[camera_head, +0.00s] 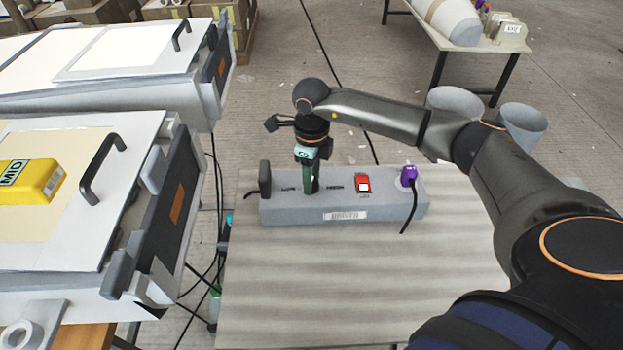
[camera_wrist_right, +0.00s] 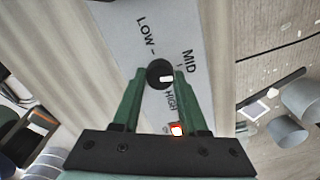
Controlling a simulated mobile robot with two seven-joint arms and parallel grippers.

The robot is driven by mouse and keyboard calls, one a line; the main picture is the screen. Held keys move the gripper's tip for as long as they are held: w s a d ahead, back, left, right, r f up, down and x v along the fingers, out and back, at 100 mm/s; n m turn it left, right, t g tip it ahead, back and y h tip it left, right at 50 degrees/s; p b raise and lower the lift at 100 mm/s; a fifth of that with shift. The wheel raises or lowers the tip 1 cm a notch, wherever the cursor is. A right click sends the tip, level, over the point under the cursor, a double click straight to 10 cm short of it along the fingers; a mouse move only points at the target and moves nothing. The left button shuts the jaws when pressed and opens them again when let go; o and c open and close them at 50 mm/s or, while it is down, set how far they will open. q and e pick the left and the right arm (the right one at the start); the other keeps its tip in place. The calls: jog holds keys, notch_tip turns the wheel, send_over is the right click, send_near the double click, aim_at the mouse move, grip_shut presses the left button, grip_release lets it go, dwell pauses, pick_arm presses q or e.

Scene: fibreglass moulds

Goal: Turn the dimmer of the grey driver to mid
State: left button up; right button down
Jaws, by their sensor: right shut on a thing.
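The grey driver (camera_head: 300,211) is a long grey box on the table, with LOW and HIGH printed on top. Its dimmer is a round black knob (camera_wrist_right: 158,73) with a white pointer mark; in the right wrist view LOW, MID and HIGH are printed around it. The mark points right and slightly down in that view, seemingly between MID and HIGH. My right gripper (camera_head: 312,188) points down onto the driver. Its green fingers, also in the right wrist view (camera_wrist_right: 160,76), are shut on the knob. In the head view the gripper hides the knob. My left gripper is not in view.
A red switch (camera_head: 363,183) and a purple plug (camera_head: 408,175) with a black cable sit on the driver's right part. A yellow block marked MID (camera_head: 32,181) lies on a handled panel at left. The table (camera_head: 330,290) is bare before the driver.

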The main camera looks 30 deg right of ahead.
jog(key=shift+w+n, duration=0.1)
jog(key=shift+n, duration=0.7)
jog(key=shift+n+b, duration=0.3)
jog(key=shift+c, duration=2.2)
grip_release()
jog(key=shift+r, duration=0.1)
notch_tip(320, 180, up, 12)
jog(key=shift+r+p, duration=0.2)
jog(key=shift+p, duration=0.1)
